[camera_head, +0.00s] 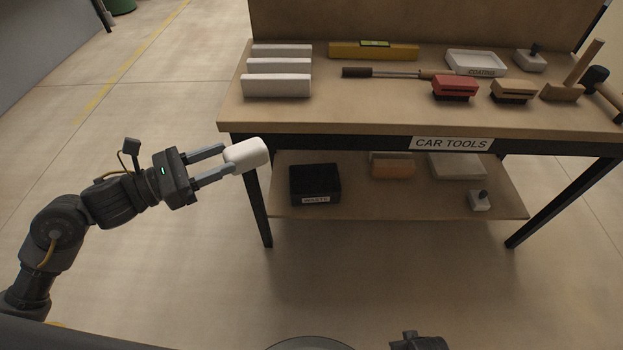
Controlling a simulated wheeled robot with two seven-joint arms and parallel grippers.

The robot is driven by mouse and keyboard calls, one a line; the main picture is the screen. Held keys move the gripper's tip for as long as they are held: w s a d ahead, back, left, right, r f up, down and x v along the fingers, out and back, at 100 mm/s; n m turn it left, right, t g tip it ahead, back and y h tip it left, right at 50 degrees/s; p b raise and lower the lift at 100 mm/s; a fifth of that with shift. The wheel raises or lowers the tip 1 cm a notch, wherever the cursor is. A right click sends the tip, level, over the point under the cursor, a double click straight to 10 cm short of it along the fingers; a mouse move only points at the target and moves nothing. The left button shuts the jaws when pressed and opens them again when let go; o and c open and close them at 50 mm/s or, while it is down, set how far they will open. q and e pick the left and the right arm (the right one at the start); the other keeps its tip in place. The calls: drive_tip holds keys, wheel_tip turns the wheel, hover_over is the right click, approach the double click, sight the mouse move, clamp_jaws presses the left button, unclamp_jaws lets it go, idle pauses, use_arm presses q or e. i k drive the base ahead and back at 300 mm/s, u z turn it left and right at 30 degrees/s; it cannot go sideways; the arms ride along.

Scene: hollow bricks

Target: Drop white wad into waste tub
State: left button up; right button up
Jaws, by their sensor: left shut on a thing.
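The white wad (247,154) is a small rounded white piece held between the fingertips of my left gripper (224,162). The gripper is shut on it, in the air left of the bench and in front of its near left corner. The waste tub (315,184) is a black open box with a white label on its front; the label is too small to read surely. It stands on the left part of the lower shelf, right of my left gripper and apart from it. My right gripper does not clearly show.
The bench top (345,110) carries white blocks (277,86), a yellow level (373,51), a red brush (455,88) and other tools. Its front edge overhangs the lower shelf (390,208). An orange block (393,167) sits right of the tub. Floor left of the bench is clear.

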sight(310, 192)
drive_tip(key=z, duration=2.7)
drive_tip(key=i, duration=1.65)
drive_tip(key=u, duration=2.8)
